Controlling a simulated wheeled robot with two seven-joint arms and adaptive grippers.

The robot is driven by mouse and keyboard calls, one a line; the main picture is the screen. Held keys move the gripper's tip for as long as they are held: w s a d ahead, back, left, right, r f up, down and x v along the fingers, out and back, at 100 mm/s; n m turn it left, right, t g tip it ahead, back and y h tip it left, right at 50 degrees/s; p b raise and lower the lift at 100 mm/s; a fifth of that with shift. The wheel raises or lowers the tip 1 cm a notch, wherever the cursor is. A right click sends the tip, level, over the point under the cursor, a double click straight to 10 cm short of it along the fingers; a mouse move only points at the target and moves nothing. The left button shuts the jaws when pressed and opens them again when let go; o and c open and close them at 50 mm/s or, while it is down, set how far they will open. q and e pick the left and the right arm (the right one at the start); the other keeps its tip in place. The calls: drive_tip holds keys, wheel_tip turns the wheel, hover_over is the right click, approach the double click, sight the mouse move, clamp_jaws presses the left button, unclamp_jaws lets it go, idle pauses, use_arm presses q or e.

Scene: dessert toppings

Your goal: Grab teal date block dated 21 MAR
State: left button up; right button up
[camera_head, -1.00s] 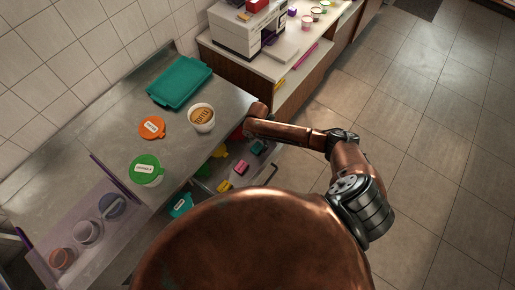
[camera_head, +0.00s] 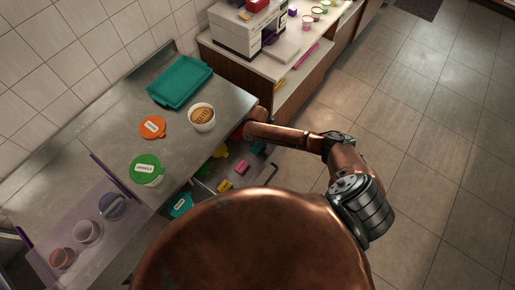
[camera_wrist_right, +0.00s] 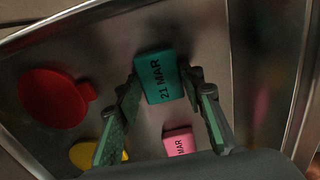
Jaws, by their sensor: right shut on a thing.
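The teal date block (camera_wrist_right: 160,78) marked 21 MAR is between the two fingers of my right gripper (camera_wrist_right: 161,84) in the right wrist view. The gripper is shut on it, one finger at each side. Its printed face points up at the camera. In the head view a teal block (camera_head: 257,148) shows in the open drawer beside my right arm's end, and the fingers are hard to make out there. My left gripper is not in view.
The steel drawer also holds pink blocks (camera_head: 242,167), a red lid (camera_wrist_right: 54,98) and a yellow lid (camera_wrist_right: 96,155). A pink block (camera_wrist_right: 179,142) lies close to my right fingers. The counter above carries a teal tray (camera_head: 180,82), a cup (camera_head: 202,118) and a green-lidded tub (camera_head: 147,168).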

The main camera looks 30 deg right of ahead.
drive_tip(key=shift+c, duration=0.8)
drive_tip(key=shift+r, duration=0.15)
